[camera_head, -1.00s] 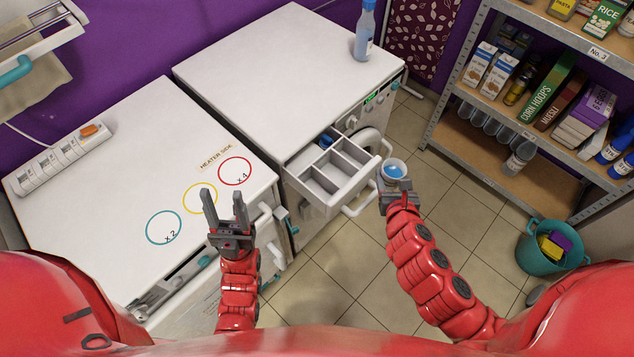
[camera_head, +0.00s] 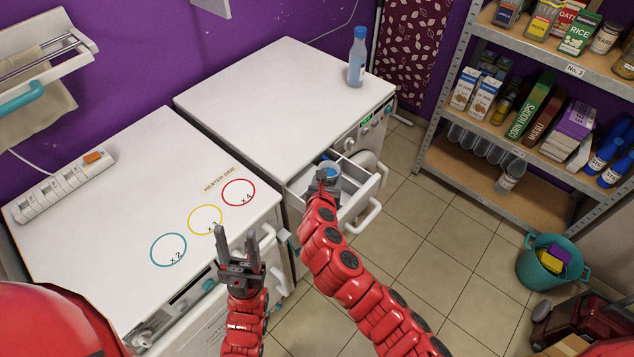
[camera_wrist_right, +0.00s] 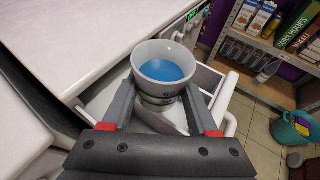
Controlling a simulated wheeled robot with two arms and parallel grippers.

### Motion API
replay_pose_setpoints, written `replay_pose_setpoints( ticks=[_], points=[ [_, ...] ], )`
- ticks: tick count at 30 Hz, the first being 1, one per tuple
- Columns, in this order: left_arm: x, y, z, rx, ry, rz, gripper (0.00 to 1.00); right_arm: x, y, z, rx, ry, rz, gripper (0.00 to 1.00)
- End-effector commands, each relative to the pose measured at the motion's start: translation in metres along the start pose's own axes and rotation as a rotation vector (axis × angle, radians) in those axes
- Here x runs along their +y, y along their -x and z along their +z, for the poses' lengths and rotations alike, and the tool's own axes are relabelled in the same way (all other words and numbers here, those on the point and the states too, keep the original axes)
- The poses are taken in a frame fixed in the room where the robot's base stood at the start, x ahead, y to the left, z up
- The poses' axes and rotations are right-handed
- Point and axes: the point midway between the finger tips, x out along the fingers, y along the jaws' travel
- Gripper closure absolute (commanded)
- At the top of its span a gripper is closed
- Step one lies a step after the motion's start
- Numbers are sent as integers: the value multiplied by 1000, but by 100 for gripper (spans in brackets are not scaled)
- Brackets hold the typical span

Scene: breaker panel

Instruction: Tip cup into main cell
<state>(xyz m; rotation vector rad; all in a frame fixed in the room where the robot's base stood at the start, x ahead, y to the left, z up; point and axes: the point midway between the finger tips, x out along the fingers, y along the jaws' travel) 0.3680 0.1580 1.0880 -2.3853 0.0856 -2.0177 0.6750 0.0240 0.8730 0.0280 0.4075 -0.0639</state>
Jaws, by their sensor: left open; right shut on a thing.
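The white drawer (camera_head: 365,190) of the machine is pulled out, and its inside is divided into cells. My right gripper (camera_head: 327,177) is shut on a white cup (camera_wrist_right: 150,93) and holds it over the drawer. The cup holds blue liquid (camera_wrist_right: 161,70) and looks about upright in the right wrist view. In the head view the gripper and wrist hide most of the cup and several cells, so I cannot tell which cell lies under it. My left gripper (camera_head: 238,242) is open and empty, near the front edge of the left white top.
A blue bottle (camera_head: 357,58) stands on the machine top (camera_head: 270,90). The left top (camera_head: 110,215) carries coloured rings and a power strip (camera_head: 62,183). A loaded shelf (camera_head: 500,140) and a teal bucket (camera_head: 545,265) stand at the right. The floor between is clear.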

Motion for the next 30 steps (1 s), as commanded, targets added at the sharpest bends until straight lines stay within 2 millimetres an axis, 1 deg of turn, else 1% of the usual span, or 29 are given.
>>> replay_pose_setpoints(
  ticks=[1, 3, 6, 19, 30],
  points=[
    [0, 1, 0, 0, 0, 0, 50, 11, 2, -5, 1, 4, 8, 100],
    [0, 1, 0, 0, 0, 0, 50, 20, 3, -11, 2, 7, 11, 100],
    [0, 1, 0, 0, 0, 0, 50, 27, 4, -14, 2, 7, 14, 100],
    [0, 0, 0, 0, 0, 0, 50, 28, 5, -14, 1, 7, 16, 100],
    [-1, -16, -3, 0, 0, 0, 50, 30, 8, -11, 19, -26, 33, 100]
  ],
)
